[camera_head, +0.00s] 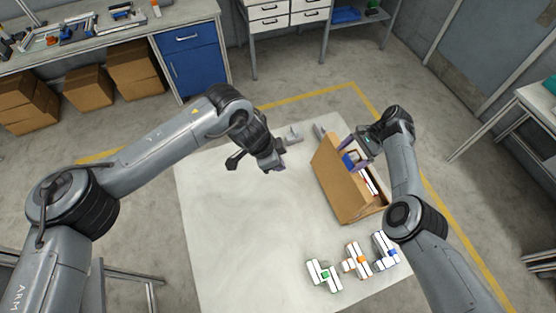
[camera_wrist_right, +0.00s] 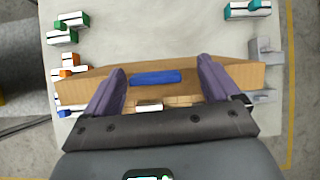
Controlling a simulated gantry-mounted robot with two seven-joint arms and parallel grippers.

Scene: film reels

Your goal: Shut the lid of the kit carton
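The kit carton (camera_head: 369,205) is a brown box on the right half of the pale table. Its brown lid (camera_head: 338,187) stands up and tilted along the box's left side, and light contents show in the opening. A blue strip (camera_wrist_right: 156,77) lies against the brown panel. My right gripper (camera_head: 356,158) is at the carton's upper end, by the lid. In the right wrist view its purple fingers (camera_wrist_right: 163,80) are wide apart on either side of the blue strip; contact is unclear. My left gripper (camera_head: 258,165) is above the table, left of the carton and apart from it; its finger opening is unclear.
White blocks with green (camera_head: 323,275), orange (camera_head: 356,260) and blue (camera_head: 385,250) parts lie at the table's lower right. Grey pieces (camera_head: 293,135) lie beyond the left gripper. A teal-marked piece (camera_wrist_right: 248,10) shows in the wrist view. The table's left middle is clear.

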